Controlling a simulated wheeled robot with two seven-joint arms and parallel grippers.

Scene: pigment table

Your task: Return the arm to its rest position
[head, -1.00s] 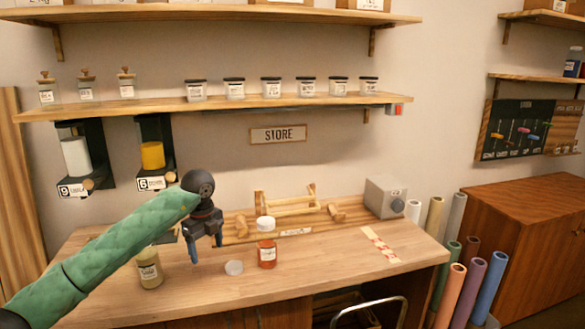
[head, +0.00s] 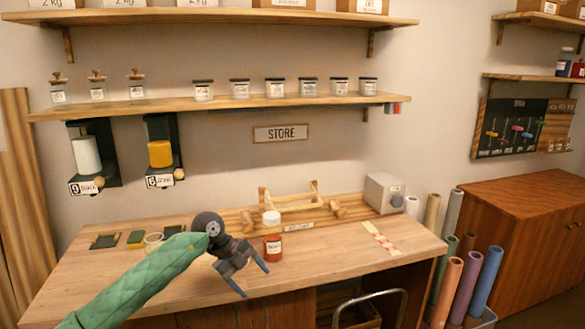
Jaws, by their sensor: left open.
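My left arm, in a green quilted sleeve, comes in from the lower left of the head view. Its gripper (head: 254,281) is open with nothing between its blue fingertips. It is over the front part of the wooden table (head: 330,257), left of and nearer than a jar of red-orange contents (head: 272,247). The gripper and the jar appear apart. My right gripper is not in view.
A wooden rack (head: 290,198) and a grey box (head: 384,193) stand at the table's back. Small dark trays (head: 105,241) lie at the back left. Two wall dispensers (head: 87,155) hang above. Coloured rolls (head: 488,280) stand right of the table. The table's right front is clear.

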